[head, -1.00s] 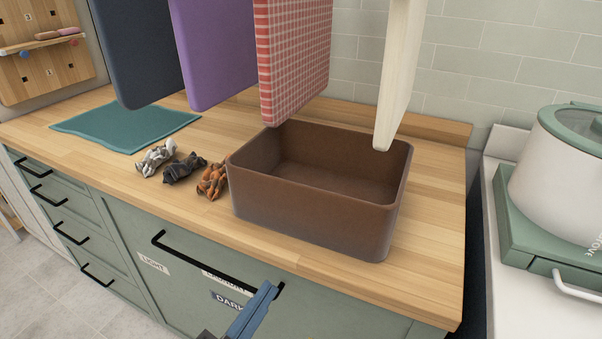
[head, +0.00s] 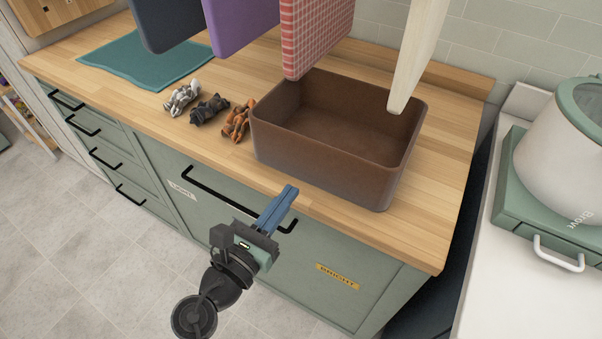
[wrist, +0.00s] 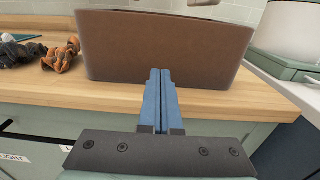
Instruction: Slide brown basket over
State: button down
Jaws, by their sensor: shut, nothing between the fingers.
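The brown basket (head: 330,165) is an open, empty box standing upright on the right part of the wooden counter. My gripper (head: 287,192) is shut and empty. In the head view it is in front of the counter, below and left of the basket's front wall. In the wrist view the gripper (wrist: 160,75) points at the basket's front wall (wrist: 165,45), its tips overlapping the wall's lower part. I cannot tell whether they touch it.
Crumpled grey, dark and orange cloths (head: 208,108) lie left of the basket. A teal mat (head: 145,60) lies farther left. Hanging towels (head: 317,35) and a pale board (head: 418,55) are above the basket. A white pot (head: 560,145) stands right, past a gap.

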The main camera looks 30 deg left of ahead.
aim_at(309, 167)
jog(key=shift+w, duration=2.75)
